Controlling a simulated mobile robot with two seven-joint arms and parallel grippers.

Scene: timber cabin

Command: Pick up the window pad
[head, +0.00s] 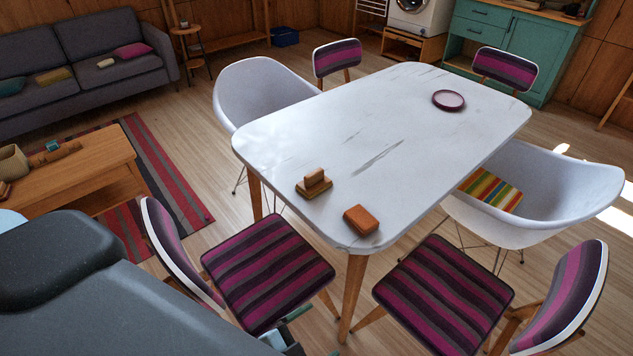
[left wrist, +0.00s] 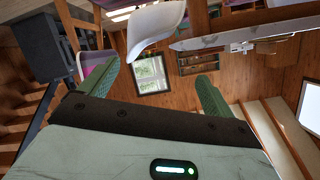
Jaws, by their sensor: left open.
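Two small orange-brown items lie near the front end of the white table (head: 375,130). One is a flat pad with a raised block grip (head: 314,186); the other is a plain rounded block (head: 361,219) at its right, close to the front edge. I cannot tell for certain which is the window pad; the one with the grip looks more like it. My left gripper (left wrist: 155,68) is open and empty, its green fingers wide apart. In the head view only a bit of it (head: 290,332) shows, low by the striped chair, below the tabletop and apart from both items.
Striped chairs (head: 268,270) (head: 443,295) stand at the table's front, and white shell chairs (head: 268,92) (head: 540,190) at its sides. A dark round dish (head: 448,100) sits far back on the table. A wooden low table (head: 95,165) is at left. The middle of the tabletop is clear.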

